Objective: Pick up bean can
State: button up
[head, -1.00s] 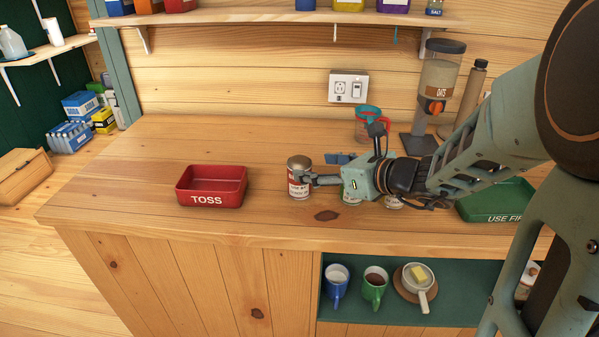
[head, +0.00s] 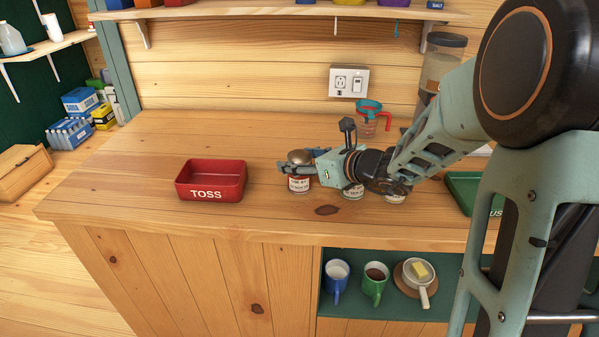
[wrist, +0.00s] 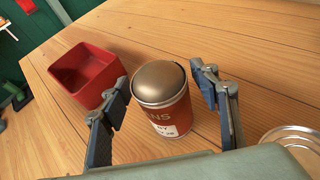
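The bean can (head: 299,184) stands upright on the wooden counter. Its lid is bulging and its label partly reads "ANS" in the wrist view (wrist: 168,108). My gripper (head: 291,169) is at the upper part of the can. In the wrist view my gripper (wrist: 162,80) is open, with one finger on each side of the can. A gap shows between the right finger and the can; the left finger is close to it, and I cannot tell if it touches.
A red TOSS bin (head: 211,196) stands left of the can and looks empty. Other cans (head: 352,191) stand to the right, partly under my arm. A green tray (head: 462,188) and a measuring cup (head: 367,117) are farther right. The counter's left side is clear.

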jog(key=c, duration=1)
jog(key=shift+c, duration=0.9)
jog(key=shift+r, duration=0.2)
